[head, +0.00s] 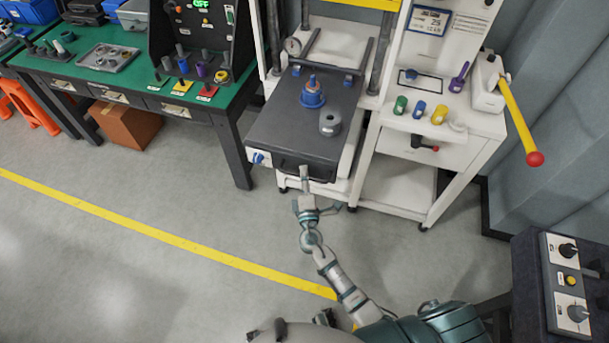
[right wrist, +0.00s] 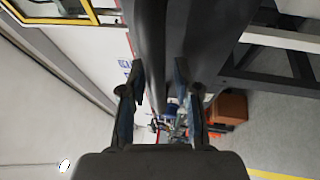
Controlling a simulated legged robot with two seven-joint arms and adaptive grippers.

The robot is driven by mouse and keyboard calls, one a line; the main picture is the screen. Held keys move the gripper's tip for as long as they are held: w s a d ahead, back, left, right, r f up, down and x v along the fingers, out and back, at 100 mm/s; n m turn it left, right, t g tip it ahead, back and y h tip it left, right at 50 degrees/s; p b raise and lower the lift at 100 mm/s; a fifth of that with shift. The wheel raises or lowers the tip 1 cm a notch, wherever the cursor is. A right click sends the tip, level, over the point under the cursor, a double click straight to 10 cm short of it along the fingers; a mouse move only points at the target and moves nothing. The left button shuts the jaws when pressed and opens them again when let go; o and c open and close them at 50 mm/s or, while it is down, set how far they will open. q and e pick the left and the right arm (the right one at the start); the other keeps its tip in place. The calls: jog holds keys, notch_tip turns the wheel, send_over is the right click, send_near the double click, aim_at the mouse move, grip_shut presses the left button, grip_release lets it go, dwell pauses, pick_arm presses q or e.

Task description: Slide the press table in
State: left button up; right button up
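The press table (head: 265,122) is a dark grey slab on a white base, pulled out toward me from between the press columns. A blue stepped part (head: 313,95) and a grey ring-shaped part (head: 330,122) stand on it. My right gripper (head: 304,175) is at the middle of its front edge, by the dark front handle (head: 318,174). In the right wrist view the gripper's fingers (right wrist: 160,80) are apart, with a dark surface close before and partly between them. I cannot tell whether they touch it. My left gripper is not in view.
A white side stand (head: 465,150) with coloured parts and a yellow lever (head: 520,120) is on the right. A green workbench (head: 130,85) is on the left. A control box (head: 565,280) is at lower right. The floor before the press is clear.

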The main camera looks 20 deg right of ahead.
grip_shut()
jog(key=shift+a, duration=0.1)
jog(key=shift+s, duration=0.1)
